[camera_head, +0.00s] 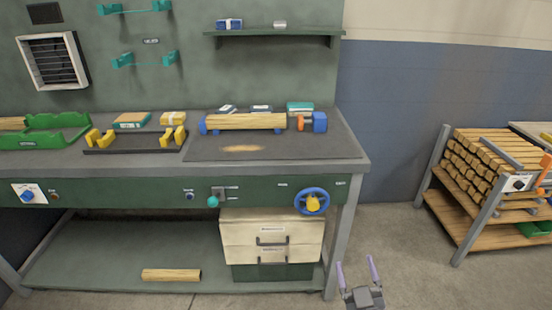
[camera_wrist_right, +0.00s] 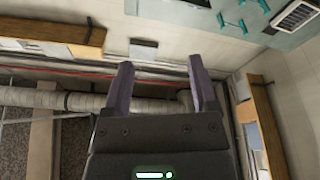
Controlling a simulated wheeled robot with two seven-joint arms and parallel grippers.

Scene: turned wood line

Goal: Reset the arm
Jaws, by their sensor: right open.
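My right gripper (camera_head: 358,272) is at the bottom of the head view, right of the workbench's front leg. Its two purple fingers point up and stand apart with nothing between them. In the right wrist view the same gripper (camera_wrist_right: 160,90) shows its fingers spread and empty, with the wall, pipes and ceiling-side parts of the room behind them. It touches nothing that I can see. My left gripper is in neither view.
The workbench (camera_head: 120,171) holds a wooden cylinder (camera_head: 245,121) on blue supports, a green tray (camera_head: 48,137) and a black stand (camera_head: 135,149). A blue handwheel (camera_head: 312,201) sits on its front. A rack of wooden pieces (camera_head: 459,235) stands right. Floor between them is clear.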

